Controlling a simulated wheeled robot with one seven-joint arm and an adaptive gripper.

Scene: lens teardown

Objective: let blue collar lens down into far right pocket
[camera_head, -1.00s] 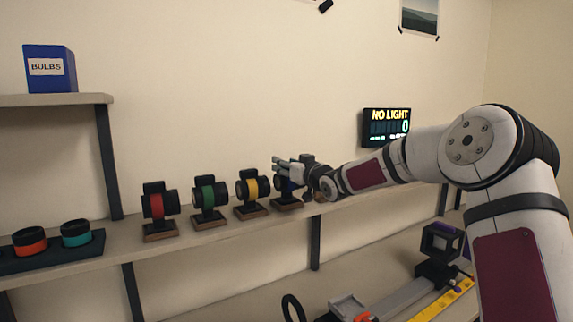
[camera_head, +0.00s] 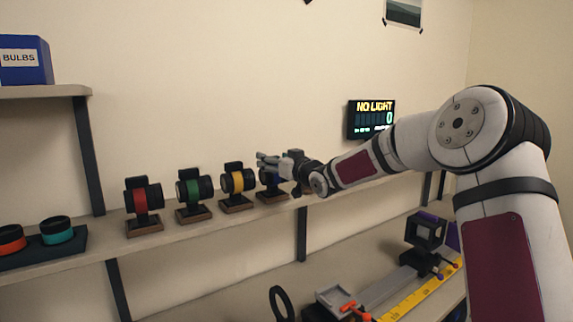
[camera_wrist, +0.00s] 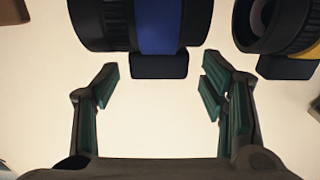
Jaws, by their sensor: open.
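The blue-collared lens (camera_head: 267,179), black with a blue band, sits on a stand at the right end of the row on the shelf, partly hidden by my gripper. In the wrist view the blue-collared lens (camera_wrist: 160,25) fills the top middle, with a black block (camera_wrist: 159,66) below it. My gripper (camera_wrist: 158,78) is open and empty, its fingers spread wide below the lens barrel in that view and apart from it. My gripper (camera_head: 268,160) shows above the lens in the head view. A dark tray (camera_head: 76,245) lies at the shelf's left; no empty pocket can be made out.
Yellow (camera_head: 238,181), green (camera_head: 194,190) and red (camera_head: 142,198) lenses stand left of the blue one. The yellow one is close beside it. Orange (camera_head: 10,240) and teal (camera_head: 56,231) lenses sit in the tray. A rail bench (camera_head: 385,290) lies below. A display reads NO LIGHT (camera_head: 371,118).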

